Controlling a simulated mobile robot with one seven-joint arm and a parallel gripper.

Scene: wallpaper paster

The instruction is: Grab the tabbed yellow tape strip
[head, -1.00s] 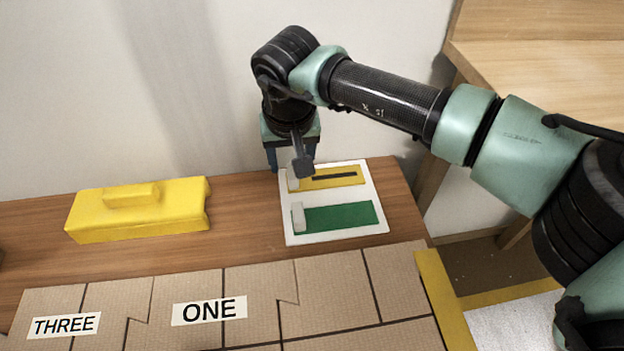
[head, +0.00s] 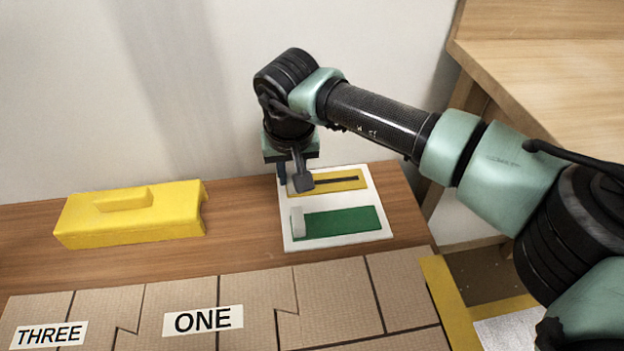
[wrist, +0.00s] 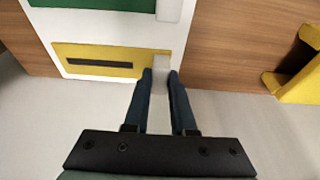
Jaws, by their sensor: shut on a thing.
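The yellow tape strip (head: 338,182) with a dark line along it lies on a white board (head: 384,212), above a green strip (head: 345,222). In the wrist view the yellow strip (wrist: 105,70) ends at a pale tab (wrist: 160,67). My gripper (wrist: 160,76) is shut on this tab, one dark finger on each side. In the head view my gripper (head: 290,180) is at the left end of the yellow strip, and the wrist hides the tab there. The strip still looks flat on the board.
A yellow block-like tool with a raised handle (head: 130,214) lies left on the wooden table (head: 240,225). Cardboard panels labelled ONE (head: 203,320) and THREE (head: 48,336) cover the front. A pale wall stands close behind my gripper.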

